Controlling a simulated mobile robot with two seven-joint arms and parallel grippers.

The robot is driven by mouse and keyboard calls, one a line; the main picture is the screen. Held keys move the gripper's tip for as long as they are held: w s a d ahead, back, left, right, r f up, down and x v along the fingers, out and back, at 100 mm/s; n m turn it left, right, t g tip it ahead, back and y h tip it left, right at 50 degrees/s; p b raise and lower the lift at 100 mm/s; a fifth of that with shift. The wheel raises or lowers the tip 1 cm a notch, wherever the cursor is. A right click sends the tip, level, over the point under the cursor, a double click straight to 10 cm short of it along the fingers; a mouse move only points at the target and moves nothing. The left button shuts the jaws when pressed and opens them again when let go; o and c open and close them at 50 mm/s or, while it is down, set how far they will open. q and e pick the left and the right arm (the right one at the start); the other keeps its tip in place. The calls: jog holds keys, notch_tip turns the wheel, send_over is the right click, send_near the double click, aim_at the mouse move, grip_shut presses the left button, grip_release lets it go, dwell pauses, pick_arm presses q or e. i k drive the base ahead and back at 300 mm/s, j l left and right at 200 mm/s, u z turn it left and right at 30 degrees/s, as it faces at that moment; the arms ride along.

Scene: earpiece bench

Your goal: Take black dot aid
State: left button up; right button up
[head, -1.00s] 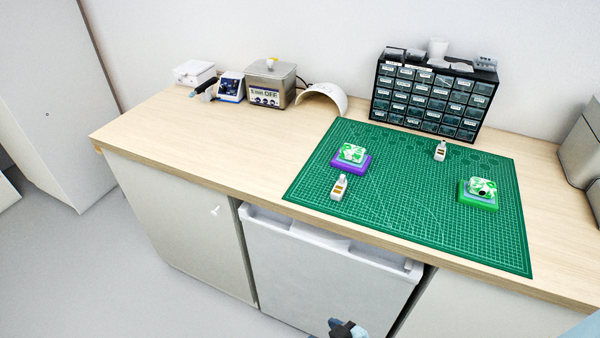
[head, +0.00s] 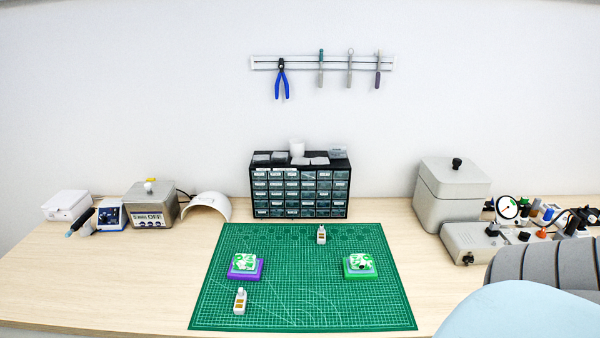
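A white-and-green patterned piece with a black dot (head: 362,265) sits on a green base (head: 361,274) on the right part of the cutting mat. A similar patterned piece (head: 244,261) sits on a purple base (head: 245,273) at the left; I see no black dot on it. One small whitish device with brown marks (head: 240,302) stands at the mat's front left. Another like it (head: 322,236) stands near the mat's back. It is too small to tell whether either device carries a black dot. Neither of my grippers is in view.
The green mat (head: 300,290) has clear room between the bases. A drawer cabinet (head: 300,190) stands behind it. A grey lidded box (head: 452,190) and a control unit (head: 480,244) are at the right. An ultrasonic-type box (head: 150,207) and a white arch (head: 208,205) are at the left.

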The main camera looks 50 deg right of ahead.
aim_at(321, 231)
jog(key=z, duration=1.7)
